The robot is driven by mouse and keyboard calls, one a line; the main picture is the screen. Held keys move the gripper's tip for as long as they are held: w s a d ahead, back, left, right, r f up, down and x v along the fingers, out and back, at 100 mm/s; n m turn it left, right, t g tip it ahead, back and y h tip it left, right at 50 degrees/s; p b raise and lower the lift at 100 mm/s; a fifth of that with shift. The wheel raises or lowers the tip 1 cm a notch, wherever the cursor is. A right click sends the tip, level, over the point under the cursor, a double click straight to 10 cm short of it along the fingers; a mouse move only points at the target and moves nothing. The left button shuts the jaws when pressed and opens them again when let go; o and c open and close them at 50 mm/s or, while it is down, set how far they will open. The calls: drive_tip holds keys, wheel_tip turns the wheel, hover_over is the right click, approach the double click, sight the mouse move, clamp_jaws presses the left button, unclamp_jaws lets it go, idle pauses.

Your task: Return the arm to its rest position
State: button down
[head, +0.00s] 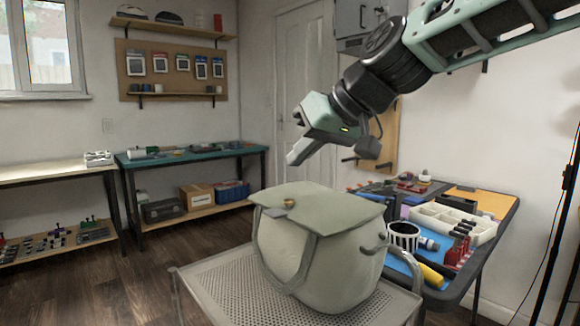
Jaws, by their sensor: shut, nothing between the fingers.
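My gripper (297,156) hangs in the air in the head view, at the end of my green and black arm, which reaches in from the upper right. Its fingers point down and to the left. They look closed together, with nothing held. The gripper is above and apart from a pale grey-green bag (305,255) with a flat flap lid and a brass-coloured clasp.
The bag stands on a perforated metal cart (215,285). Behind it at right, a dark-edged table (487,228) carries a white organizer tray (450,219), a striped cup (402,238) and tools. Workbenches line the left and back walls. Wooden floor (110,290) at left is clear.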

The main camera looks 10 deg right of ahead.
drive_tip(key=s+d+f+n+g+h, duration=0.25)
drive_tip(key=s+f+g+h, duration=0.35)
drive_tip(key=s+f, duration=1.95)
wheel_tip(320, 180, up, 20)
drive_tip(key=s+g+p, duration=0.1)
drive_tip(key=p, duration=1.9)
drive_tip(key=shift+s, duration=0.2)
